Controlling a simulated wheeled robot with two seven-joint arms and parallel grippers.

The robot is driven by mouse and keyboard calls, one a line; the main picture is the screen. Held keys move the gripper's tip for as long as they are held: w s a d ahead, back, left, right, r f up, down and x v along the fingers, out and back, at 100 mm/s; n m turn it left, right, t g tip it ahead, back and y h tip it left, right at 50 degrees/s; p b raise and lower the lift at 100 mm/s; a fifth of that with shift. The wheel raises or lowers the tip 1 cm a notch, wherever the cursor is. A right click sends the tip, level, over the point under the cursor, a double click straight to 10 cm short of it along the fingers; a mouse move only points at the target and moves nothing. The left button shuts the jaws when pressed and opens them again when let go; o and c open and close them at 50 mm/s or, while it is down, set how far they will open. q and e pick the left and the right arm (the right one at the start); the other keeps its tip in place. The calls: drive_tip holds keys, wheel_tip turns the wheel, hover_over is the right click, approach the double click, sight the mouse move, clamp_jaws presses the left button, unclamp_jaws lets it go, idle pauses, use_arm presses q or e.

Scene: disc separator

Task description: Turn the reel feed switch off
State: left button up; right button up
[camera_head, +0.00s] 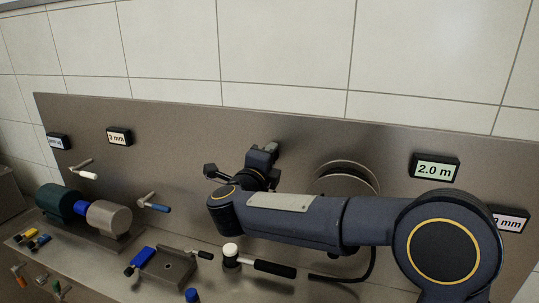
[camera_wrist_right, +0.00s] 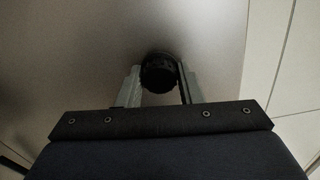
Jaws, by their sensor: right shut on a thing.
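In the right wrist view a round black knob (camera_wrist_right: 158,72) stands out from the steel panel. I take it to be the reel feed switch; no label shows, and I cannot tell its setting. My right gripper (camera_wrist_right: 160,85) has one finger on each side of the knob and is shut on it. In the head view my right arm reaches in from the right, with the gripper (camera_head: 267,153) against the upright panel. The knob is not clearly seen there, and the wrist partly covers that area. My left gripper is not in view.
A round reel (camera_head: 346,178) sits on the panel, partly behind my arm. A "2.0 m" display (camera_head: 436,169) is at the right. Below are a black-handled tool (camera_head: 272,268), a blue-handled block (camera_head: 143,257) and a green motor with a grey drum (camera_head: 109,218).

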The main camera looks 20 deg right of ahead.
drive_tip(key=shift+n, duration=0.6)
drive_tip(key=shift+p, duration=0.3)
drive_tip(key=o, duration=1)
drive_tip(key=shift+s, duration=0.1)
drive_tip(key=b+v, duration=0.2)
drive_tip(key=v, duration=0.5)
drive_tip(key=shift+s+a, duration=0.25)
drive_tip(key=shift+s, duration=0.05)
